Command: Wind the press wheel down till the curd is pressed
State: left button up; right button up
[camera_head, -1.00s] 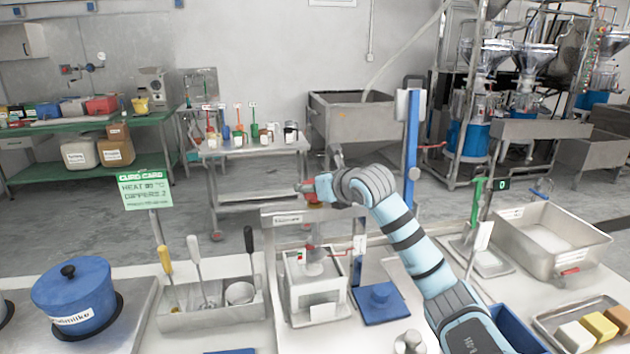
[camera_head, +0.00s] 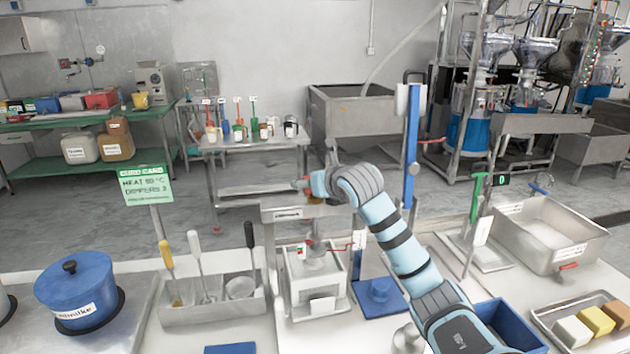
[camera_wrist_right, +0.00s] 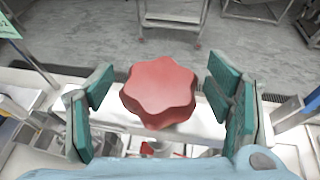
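The press (camera_head: 318,282) stands at the front middle of the bench in the head view, a pale square box under a metal crossbeam. A metal plunger (camera_head: 314,256) reaches down into it. The red lobed press wheel (camera_wrist_right: 158,92) is in the middle of the right wrist view. My right gripper (camera_wrist_right: 161,84) is open, with one teal finger on each side of the wheel and a visible gap to both. In the head view my right gripper (camera_head: 312,184) is over the crossbeam and largely hides the wheel. The curd cannot be made out. My left gripper is out of view.
A tool holder (camera_head: 212,311) with upright utensils stands left of the press, and a blue pot (camera_head: 77,289) farther left. A blue tray (camera_head: 392,302) lies right of it. A green-handled stand (camera_head: 477,198) and a steel basin (camera_head: 550,238) are farther right.

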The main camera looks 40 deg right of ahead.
jog(key=v, duration=1.2)
jog(key=shift+f, duration=0.1)
